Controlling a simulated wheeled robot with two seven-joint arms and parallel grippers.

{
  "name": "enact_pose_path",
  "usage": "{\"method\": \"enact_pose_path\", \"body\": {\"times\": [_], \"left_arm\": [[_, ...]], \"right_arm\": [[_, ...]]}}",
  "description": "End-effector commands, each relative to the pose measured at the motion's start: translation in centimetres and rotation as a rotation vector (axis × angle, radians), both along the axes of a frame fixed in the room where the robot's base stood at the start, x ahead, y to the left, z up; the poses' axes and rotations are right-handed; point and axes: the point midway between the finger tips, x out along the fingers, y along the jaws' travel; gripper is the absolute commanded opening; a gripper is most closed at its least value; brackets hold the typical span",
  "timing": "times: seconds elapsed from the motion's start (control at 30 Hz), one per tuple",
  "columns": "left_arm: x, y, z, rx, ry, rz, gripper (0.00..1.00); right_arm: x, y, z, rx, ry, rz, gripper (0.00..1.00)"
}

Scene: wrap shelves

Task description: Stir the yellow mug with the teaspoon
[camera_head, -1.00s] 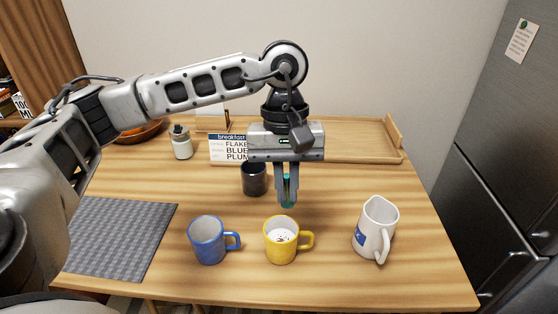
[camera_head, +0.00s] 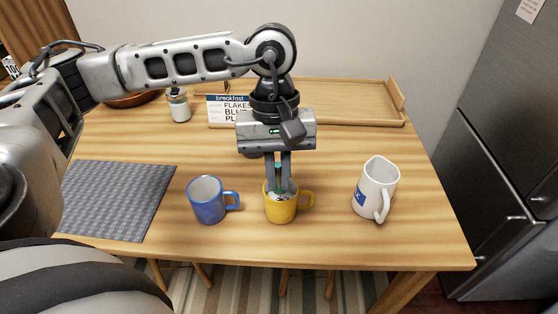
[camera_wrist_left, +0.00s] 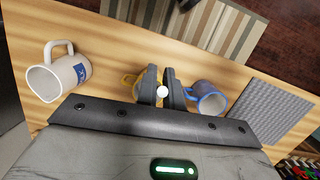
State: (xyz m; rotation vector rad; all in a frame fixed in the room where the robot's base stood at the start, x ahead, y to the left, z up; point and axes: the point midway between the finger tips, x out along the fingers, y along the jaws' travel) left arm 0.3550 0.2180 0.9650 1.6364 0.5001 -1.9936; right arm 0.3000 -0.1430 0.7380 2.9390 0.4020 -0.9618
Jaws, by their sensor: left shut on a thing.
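The yellow mug (camera_head: 281,208) stands upright on the table with pale contents showing inside. My left gripper (camera_head: 280,190) points down right at its mouth. It is shut on the teaspoon (camera_head: 279,178), whose green-teal handle shows between the fingers. The spoon's lower end is hidden in or behind the mug's rim. In the left wrist view the fingers (camera_wrist_left: 161,94) close around a pale round spoon end (camera_wrist_left: 162,92), and the yellow mug (camera_wrist_left: 130,82) is mostly hidden behind them. My right gripper is not in view.
A blue mug (camera_head: 207,201) stands close left and a white mug (camera_head: 376,188) stands to the right. A grey mat (camera_head: 115,200) lies left. A breakfast sign (camera_head: 229,109), a jar (camera_head: 179,106) and a wooden tray (camera_head: 355,104) are behind.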

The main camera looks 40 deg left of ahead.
Motion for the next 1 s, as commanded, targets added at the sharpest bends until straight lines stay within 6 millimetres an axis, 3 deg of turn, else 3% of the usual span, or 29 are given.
{"method": "enact_pose_path", "body": {"times": [0.07, 1.0], "left_arm": [[0.3, 0.2, -1.2, 0.000, 0.000, 0.002, 0.00], [2.8, 1.7, -7.8, 0.000, 0.000, 0.000, 0.00]], "right_arm": [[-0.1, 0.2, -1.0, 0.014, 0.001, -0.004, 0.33], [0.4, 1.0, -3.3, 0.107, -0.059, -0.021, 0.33]]}}
